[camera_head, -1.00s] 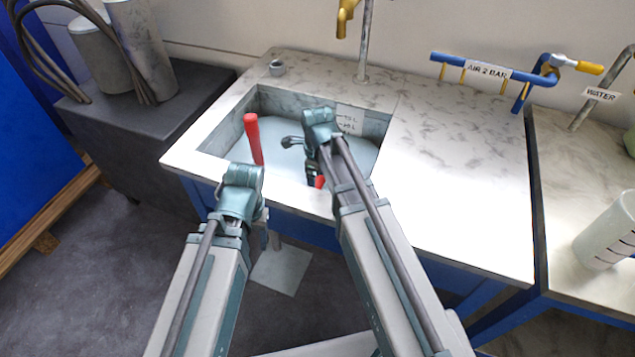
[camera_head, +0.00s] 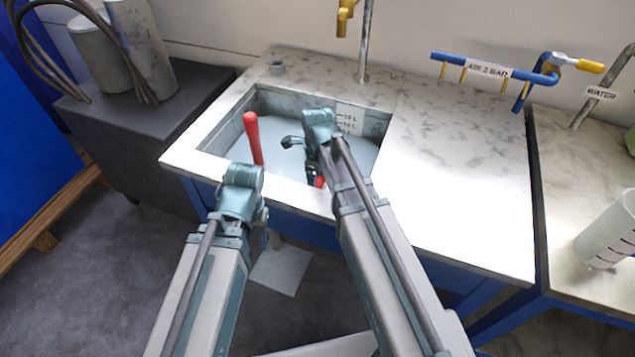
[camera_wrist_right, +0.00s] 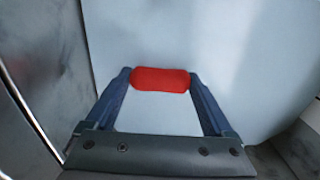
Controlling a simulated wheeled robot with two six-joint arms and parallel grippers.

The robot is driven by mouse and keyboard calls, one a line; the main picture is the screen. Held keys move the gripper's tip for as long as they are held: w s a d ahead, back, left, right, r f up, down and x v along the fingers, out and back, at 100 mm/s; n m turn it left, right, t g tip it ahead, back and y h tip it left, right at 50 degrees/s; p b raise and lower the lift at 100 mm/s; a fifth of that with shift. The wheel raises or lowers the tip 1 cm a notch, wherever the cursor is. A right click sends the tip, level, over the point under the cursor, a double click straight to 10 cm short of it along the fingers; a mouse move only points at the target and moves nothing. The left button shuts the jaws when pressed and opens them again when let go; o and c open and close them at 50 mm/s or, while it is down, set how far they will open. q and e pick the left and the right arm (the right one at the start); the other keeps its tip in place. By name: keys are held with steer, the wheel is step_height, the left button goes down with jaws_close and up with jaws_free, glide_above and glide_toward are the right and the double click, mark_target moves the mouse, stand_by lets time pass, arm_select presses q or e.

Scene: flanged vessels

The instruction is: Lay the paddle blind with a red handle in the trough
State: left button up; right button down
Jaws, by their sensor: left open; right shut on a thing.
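The trough (camera_head: 225,140) is the sunken basin in the pale marble-like counter. My right gripper (camera_head: 317,180) points down into the trough, shut on a red handle (camera_head: 320,181). The right wrist view shows this red handle (camera_wrist_right: 161,79) crosswise between the two fingers. The blind's plate cannot be told apart from the pale surface below. My left gripper (camera_head: 266,216) is open, apart from the trough, at the counter's front edge; its fingers are mostly hidden.
Litre marks show on the trough's back wall. A brass tap (camera_head: 346,16) hangs behind it. A blue air pipe (camera_head: 490,69) runs along the back right. The counter's right half (camera_head: 455,160) is clear.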

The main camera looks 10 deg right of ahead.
steer(key=shift+f, duration=0.25)
stand_by(0.4)
jaws_free()
steer(key=shift+r, duration=0.2)
step_height(320, 180, up, 14)
steer(key=p, duration=1.3)
steer(key=shift+f, duration=0.2)
